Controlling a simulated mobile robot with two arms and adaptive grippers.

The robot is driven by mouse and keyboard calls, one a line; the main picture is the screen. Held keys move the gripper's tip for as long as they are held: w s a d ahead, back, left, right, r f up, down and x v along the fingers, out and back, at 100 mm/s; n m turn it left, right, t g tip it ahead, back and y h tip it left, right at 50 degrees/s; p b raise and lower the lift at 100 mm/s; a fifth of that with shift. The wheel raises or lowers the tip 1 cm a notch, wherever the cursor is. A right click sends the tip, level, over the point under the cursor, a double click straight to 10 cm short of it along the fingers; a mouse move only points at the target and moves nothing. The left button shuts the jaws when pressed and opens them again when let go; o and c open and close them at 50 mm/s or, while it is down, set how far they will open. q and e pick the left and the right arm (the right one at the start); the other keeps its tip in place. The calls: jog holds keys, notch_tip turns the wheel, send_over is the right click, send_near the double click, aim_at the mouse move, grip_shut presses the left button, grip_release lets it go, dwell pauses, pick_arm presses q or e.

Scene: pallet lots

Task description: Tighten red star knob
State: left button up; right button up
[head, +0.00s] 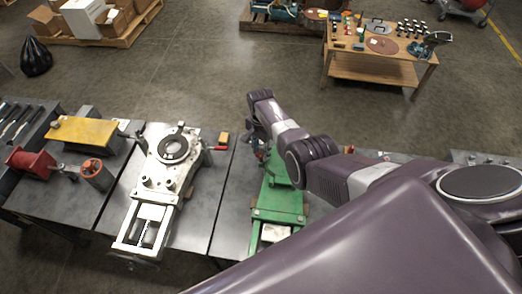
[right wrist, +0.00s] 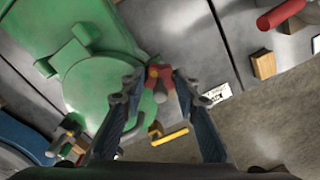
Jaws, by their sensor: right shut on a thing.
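The red star knob (right wrist: 158,73) shows in the right wrist view at the side of a round green housing. My right gripper (right wrist: 161,84) is shut on it, with a fingertip on each side of the knob. The knob's seating is partly hidden by the fingers. The green machine (head: 279,204) stands on the steel bench in the head view, and its green body (right wrist: 85,60) fills the upper left of the right wrist view. In the head view my right arm reaches over the machine and hides the knob. My left gripper is not in view.
A white machine (head: 158,180) with a round ring stands left of the green one. A yellow bar (right wrist: 170,136) is close by the right fingers. A wooden table (head: 372,66) stands beyond open floor.

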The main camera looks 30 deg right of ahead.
jog(key=shift+m, duration=0.5)
jog(key=o, duration=1.1)
jog(key=shift+o, duration=0.2)
jog(key=shift+r, duration=0.15)
notch_tip(320, 180, up, 12)
jog(key=shift+f, duration=0.1)
